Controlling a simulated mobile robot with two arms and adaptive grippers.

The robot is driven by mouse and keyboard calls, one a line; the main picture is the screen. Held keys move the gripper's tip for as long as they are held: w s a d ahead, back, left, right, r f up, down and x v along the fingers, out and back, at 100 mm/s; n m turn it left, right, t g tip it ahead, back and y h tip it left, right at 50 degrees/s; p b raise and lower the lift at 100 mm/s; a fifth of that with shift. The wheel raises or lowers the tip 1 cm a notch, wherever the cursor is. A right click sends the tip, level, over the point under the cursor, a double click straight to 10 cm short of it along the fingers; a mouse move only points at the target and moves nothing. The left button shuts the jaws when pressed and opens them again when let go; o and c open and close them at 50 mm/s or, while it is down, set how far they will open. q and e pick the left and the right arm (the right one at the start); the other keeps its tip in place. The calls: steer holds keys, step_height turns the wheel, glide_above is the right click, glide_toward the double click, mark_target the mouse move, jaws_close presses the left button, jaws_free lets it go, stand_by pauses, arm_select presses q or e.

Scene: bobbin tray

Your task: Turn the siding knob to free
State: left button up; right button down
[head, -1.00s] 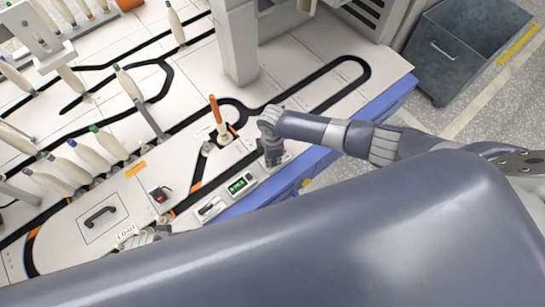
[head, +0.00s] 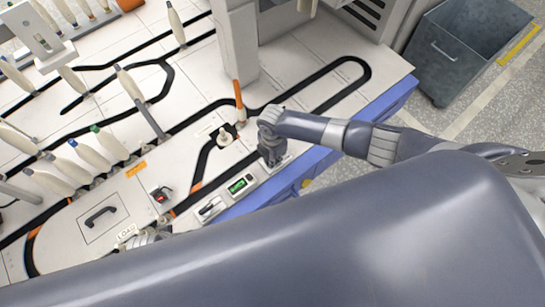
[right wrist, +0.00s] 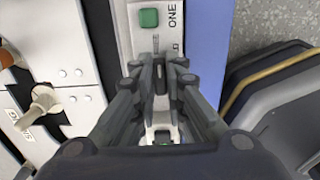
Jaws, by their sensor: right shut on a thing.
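My right gripper (head: 271,153) points down at the narrow control panel along the table's front edge. In the right wrist view, its fingers (right wrist: 161,78) are closed together on a small knob, which they almost wholly hide. The panel (right wrist: 140,42) there has a green button, a tick mark and partly covered lettering. The head view shows a round white piece (head: 224,138) on the track left of the gripper.
An orange-tipped stick (head: 239,96) stands by the grey post (head: 237,45). Several cream bobbins (head: 92,152) stand at left. A grey bin (head: 455,60) stands on the floor at upper right.

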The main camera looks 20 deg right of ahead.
steer(key=c, duration=1.6)
jaws_free()
steer(key=shift+c, duration=0.2)
steer(key=shift+r, duration=0.1)
step_height(320, 180, up, 12)
